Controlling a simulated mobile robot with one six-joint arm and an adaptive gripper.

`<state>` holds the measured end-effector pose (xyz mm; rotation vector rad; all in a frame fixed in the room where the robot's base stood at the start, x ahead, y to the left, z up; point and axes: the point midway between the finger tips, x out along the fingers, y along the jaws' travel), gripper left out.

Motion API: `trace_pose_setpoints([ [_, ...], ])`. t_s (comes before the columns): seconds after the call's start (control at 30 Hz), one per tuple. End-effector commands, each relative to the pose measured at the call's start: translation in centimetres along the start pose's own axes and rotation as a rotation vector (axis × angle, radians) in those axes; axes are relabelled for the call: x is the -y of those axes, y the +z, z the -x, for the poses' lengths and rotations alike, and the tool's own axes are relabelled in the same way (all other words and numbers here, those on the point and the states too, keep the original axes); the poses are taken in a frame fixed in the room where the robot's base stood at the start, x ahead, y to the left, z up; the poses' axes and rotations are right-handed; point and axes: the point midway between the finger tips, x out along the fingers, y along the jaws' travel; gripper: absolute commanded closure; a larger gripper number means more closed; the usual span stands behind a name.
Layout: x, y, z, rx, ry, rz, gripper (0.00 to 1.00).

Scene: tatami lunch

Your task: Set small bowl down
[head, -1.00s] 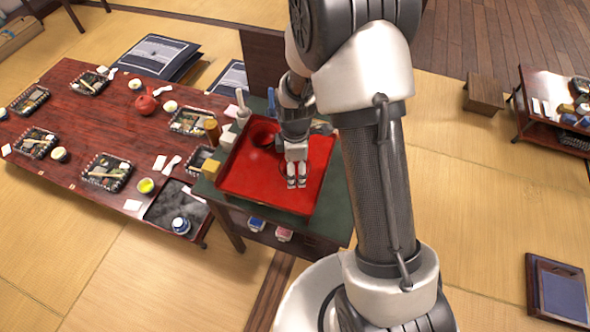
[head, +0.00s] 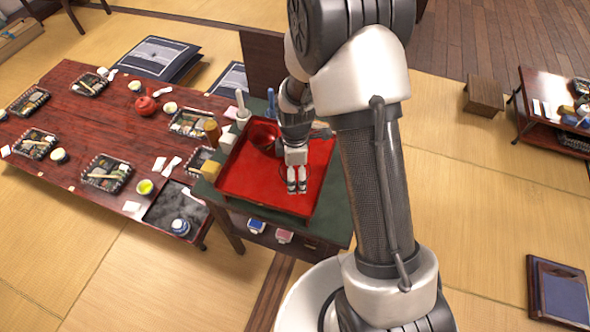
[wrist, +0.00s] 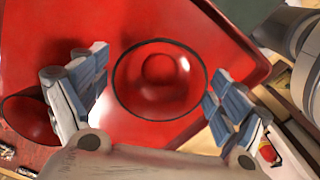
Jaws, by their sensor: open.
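A small red bowl (wrist: 160,72) with a thin dark rim sits on the red tray (head: 262,203), seen from above in the wrist view. My gripper (wrist: 156,80) is open, with one blue-grey padded finger on each side of the bowl. The fingers look apart from its rim, and nothing is gripped. In the head view my gripper (head: 297,186) is low over the tray's right part and largely hides this bowl. A second, larger red bowl (head: 264,135) stands at the tray's back left; part of it shows at the left of the wrist view (wrist: 30,118).
The tray lies on a small green-topped table (head: 335,218). A long red table (head: 60,115) with several bento trays and cups is to the left. The tray's front is clear.

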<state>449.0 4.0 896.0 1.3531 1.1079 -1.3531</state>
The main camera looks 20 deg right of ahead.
Motion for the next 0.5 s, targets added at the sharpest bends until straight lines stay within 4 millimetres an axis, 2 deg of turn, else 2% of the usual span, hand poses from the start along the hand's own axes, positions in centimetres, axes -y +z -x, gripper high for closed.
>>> trace_pose_setpoints([
  [0.17, 0.0, 0.0, 0.3, 0.000, 0.000, 0.000, 0.10],
  [0.27, -0.1, 0.0, 1.3, -0.001, 0.003, 0.000, 0.10],
  [0.5, -0.1, 0.0, 6.4, -0.001, 0.005, 0.000, 0.10],
])
